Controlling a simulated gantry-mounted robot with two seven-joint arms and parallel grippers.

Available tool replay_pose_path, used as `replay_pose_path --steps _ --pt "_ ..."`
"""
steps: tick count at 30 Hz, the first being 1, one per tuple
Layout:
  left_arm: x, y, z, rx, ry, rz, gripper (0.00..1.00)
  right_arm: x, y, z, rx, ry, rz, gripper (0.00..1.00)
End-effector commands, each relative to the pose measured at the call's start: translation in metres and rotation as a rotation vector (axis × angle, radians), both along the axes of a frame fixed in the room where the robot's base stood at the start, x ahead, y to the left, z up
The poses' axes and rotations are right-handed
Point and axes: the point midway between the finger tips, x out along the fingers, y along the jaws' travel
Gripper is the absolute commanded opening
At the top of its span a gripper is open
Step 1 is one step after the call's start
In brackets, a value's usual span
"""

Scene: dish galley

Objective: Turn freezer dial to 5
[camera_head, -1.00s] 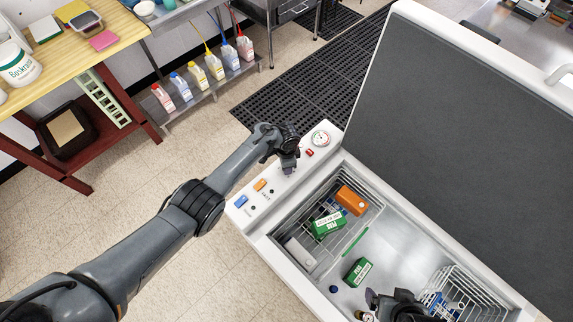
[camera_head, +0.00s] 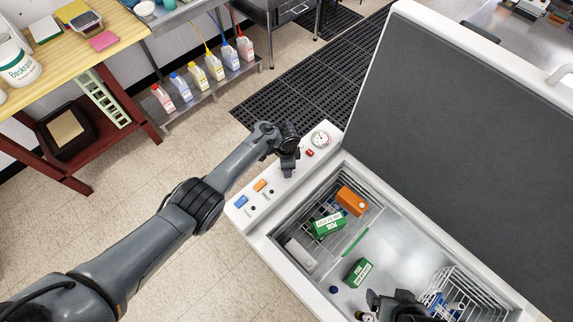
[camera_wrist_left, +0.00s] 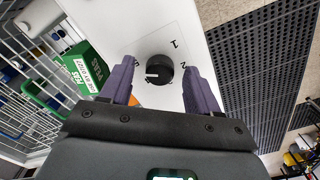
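The freezer dial (camera_wrist_left: 158,69) is a round black knob on the white panel, with a pale pointer mark facing left in the left wrist view. The printed numbers 1 and 2 show to its right; a digit at its left is partly hidden and hard to read. My left gripper (camera_wrist_left: 160,82) is open, its two dark fingers on either side of the knob with gaps visible.
The chest freezer's grey-lined lid (camera_head: 460,120) stands open. A round gauge (camera_head: 320,138) and orange switch (camera_head: 260,185) share the panel. Inside are wire baskets, a green peas box (camera_head: 358,271) and an orange box (camera_head: 351,200). A wooden table (camera_head: 110,35) stands at upper left.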

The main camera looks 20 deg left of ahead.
Motion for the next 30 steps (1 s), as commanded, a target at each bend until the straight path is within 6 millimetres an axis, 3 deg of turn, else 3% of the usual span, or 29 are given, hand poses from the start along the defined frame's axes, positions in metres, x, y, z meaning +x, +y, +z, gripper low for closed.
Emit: replay_pose_path --steps 11,24,30 --pt "0.0 0.0 0.007 -0.001 0.0 0.0 0.61 0.0 0.002 0.004 0.007 0.0 -0.004 0.92" --pt "0.0 -0.001 0.077 -0.003 -0.001 0.0 0.61 0.0 0.002 0.03 0.009 0.0 -0.006 0.92" --pt "0.0 -0.001 0.1 -0.002 0.0 0.0 0.61 0.0 0.002 0.036 0.008 0.0 -0.006 0.92"
